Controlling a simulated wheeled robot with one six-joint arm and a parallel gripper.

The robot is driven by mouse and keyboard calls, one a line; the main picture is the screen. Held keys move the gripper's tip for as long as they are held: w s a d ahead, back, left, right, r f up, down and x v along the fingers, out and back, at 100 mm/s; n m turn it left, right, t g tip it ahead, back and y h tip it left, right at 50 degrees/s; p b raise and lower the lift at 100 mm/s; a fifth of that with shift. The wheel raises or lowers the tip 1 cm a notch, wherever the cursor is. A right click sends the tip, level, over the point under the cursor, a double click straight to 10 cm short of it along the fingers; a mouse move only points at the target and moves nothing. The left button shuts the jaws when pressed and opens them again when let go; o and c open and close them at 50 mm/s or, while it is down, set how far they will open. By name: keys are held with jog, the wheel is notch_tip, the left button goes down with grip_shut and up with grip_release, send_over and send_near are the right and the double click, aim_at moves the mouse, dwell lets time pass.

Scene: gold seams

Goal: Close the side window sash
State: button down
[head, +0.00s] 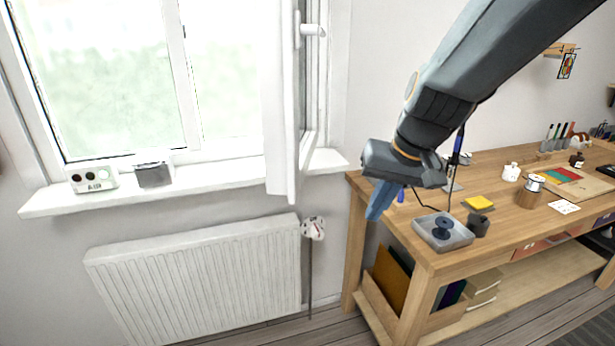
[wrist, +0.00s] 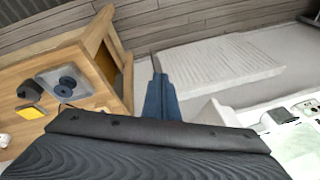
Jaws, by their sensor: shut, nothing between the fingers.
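The side window sash (head: 279,100) is white and stands swung open into the room, seen nearly edge-on at the right of the window in the head view. Its white handle (head: 313,30) is near the top of the sash. My gripper (head: 374,214) is shut and empty, pointing down to the right of the sash and apart from it, near the left corner of the workbench. In the wrist view the blue fingers (wrist: 158,85) are together with nothing between them. The sash itself is hard to make out in the wrist view.
The sill (head: 230,178) holds a small white device (head: 92,179) and a grey box (head: 154,175). A radiator (head: 195,280) with a valve (head: 313,228) is below.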

jog(key=w+a+r+t+y+b, duration=0.25)
jog(key=w+a+r, duration=0.4)
jog(key=r, duration=0.35)
jog(key=w+a+f+p, duration=0.1)
jog(key=a+f, duration=0.1)
jog(key=w+a+f+p, duration=0.1)
jog(key=w+a+f, duration=0.1)
jog(key=f, duration=0.1)
jog(key=w+a+f, duration=0.2)
jog(key=shift+w+a+f+p, duration=0.25)
jog(key=shift+a+f+p, duration=0.1)
jog(key=shift+f+p, duration=0.05)
jog(key=shift+a, duration=0.1)
